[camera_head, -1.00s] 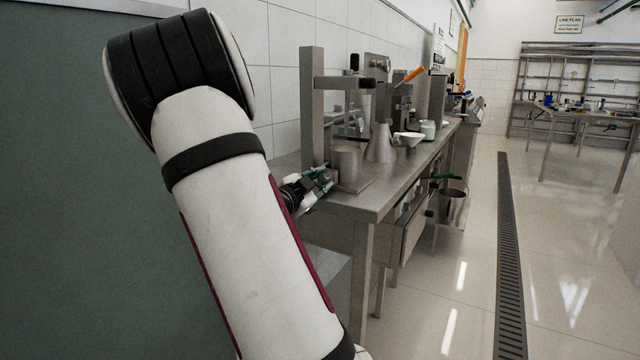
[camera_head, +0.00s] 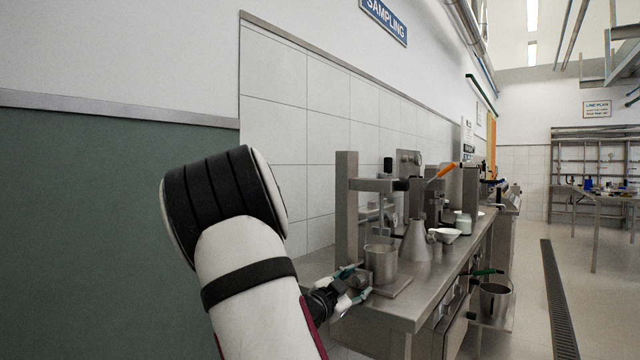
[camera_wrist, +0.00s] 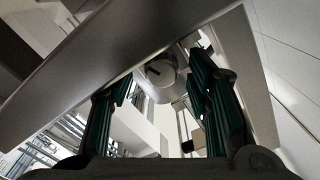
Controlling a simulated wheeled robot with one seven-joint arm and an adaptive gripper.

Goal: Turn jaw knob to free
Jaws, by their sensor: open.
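My gripper (camera_head: 358,283) is at the near left end of the steel bench, fingers spread, close to the left side of a steel cup (camera_head: 381,264). In the wrist view its dark green fingers (camera_wrist: 160,82) stand apart with nothing gripped. A round pale metal part with a short dark mark (camera_wrist: 158,70) shows beyond and between the fingertips. It may be the jaw knob, but I cannot tell for sure. A broad metal bar (camera_wrist: 95,65) crosses in front of the upper left of the wrist view. In the head view I cannot make out the knob.
A steel upright (camera_head: 347,210) with a side arm stands behind the cup. A conical steel vessel (camera_head: 416,240), a white funnel (camera_head: 446,235) and an orange-handled device (camera_head: 446,170) stand farther along the bench (camera_head: 405,310).

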